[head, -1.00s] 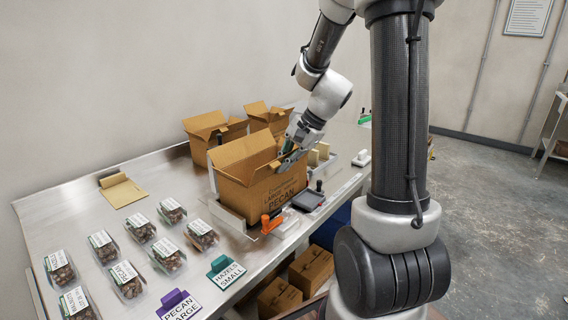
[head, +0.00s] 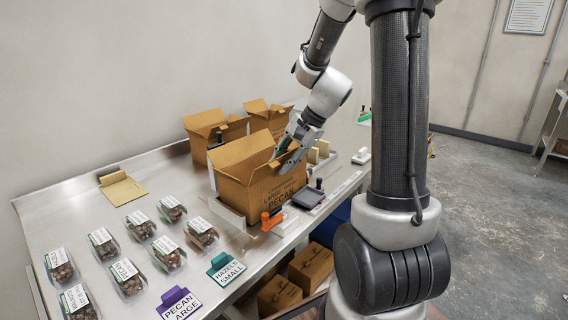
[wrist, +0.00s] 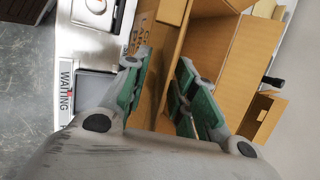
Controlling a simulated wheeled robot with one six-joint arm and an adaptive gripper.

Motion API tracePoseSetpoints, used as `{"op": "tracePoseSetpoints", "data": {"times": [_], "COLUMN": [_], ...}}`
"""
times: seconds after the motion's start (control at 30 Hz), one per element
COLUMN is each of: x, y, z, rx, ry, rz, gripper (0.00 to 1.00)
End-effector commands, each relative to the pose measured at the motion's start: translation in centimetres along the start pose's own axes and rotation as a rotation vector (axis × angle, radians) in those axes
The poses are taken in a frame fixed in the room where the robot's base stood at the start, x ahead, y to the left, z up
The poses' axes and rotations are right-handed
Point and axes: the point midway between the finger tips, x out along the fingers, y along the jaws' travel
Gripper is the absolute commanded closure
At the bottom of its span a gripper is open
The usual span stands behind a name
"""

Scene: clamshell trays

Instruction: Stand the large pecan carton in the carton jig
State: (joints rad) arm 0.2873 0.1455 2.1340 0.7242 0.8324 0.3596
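The large pecan carton (head: 262,185), brown with open flaps and "LARGE PECAN" print, stands upright at the middle of the bench. It sits in the carton jig (head: 228,216), whose metal wall shows along the carton's lower left side; the rest of the jig is mostly hidden. My gripper (head: 287,152) is at the carton's top right edge. In the wrist view its green-padded fingers (wrist: 162,88) are spread apart, one on each side of the carton's wall (wrist: 158,98), with gaps showing between pads and cardboard.
Two open cartons (head: 212,135) stand behind. Several clear clamshell trays (head: 125,277) lie at the left. An orange-handled tool (head: 270,219), a dark stamp pad (head: 308,198) and label signs (head: 225,268) line the front edge. A tan pad (head: 122,190) lies at the back left.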

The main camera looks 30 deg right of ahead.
Motion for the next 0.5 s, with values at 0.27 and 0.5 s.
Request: {"op": "tracePoseSetpoints", "data": {"times": [0.27, 0.5], "x": [-5.9, -10.5], "y": [-0.1, -0.1], "z": [-0.1, 0.0], "rx": [-0.001, 0.000], "ry": [0.005, 0.003], "rz": [-0.005, -0.004], "gripper": [0.73, 0.73]}}
